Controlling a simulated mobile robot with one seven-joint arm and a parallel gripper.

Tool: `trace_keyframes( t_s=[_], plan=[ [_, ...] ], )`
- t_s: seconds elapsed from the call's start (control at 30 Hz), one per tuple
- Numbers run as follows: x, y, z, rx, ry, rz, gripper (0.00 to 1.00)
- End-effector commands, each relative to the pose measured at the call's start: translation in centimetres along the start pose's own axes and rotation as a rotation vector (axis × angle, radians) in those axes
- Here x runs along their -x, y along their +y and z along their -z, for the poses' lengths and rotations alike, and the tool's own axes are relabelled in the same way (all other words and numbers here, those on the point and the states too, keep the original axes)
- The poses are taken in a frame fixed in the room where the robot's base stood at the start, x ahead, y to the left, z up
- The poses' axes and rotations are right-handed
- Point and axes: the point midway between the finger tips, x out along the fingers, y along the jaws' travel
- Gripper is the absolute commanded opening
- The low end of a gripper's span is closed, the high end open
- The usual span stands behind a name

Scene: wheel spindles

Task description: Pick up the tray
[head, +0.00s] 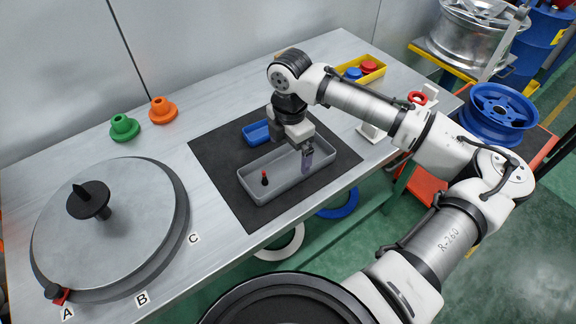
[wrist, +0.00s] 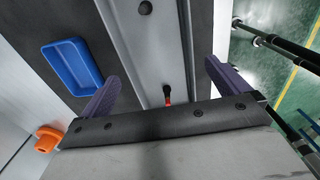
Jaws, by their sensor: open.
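The tray is a long grey open box (head: 262,193) on a black mat (head: 215,150) on the bench. In the wrist view the grey tray (wrist: 155,50) runs lengthwise between my fingers. My gripper (head: 292,153) is over the right half of the tray, pointing down. In the wrist view my gripper (wrist: 160,78) is open, with one purple finger on each side of the tray. I cannot tell whether the fingers touch its walls. A small red and black item (head: 264,178) stands inside the tray.
A small blue bin (head: 257,133) lies just behind the tray. Green (head: 124,127) and orange (head: 162,110) flanged parts stand at the back. A large round lid (head: 120,225) fills the bench's left. A yellow bin (head: 362,70) stands back right.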

Motion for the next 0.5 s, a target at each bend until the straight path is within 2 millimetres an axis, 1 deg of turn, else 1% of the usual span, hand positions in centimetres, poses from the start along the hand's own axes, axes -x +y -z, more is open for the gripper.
trace_keyframes(
  t_s=[0.07, 0.17, 0.33, 0.5],
  plan=[
    [-0.5, 0.0, 0.0, 0.000, -0.001, 0.002, 1.00],
    [-1.7, 0.1, 0.2, 0.000, 0.000, 0.003, 1.00],
    [-4.2, 0.2, 0.3, -0.001, 0.000, 0.002, 1.00],
    [-5.1, 0.3, 0.3, -0.002, -0.001, 0.000, 1.00]
  ],
)
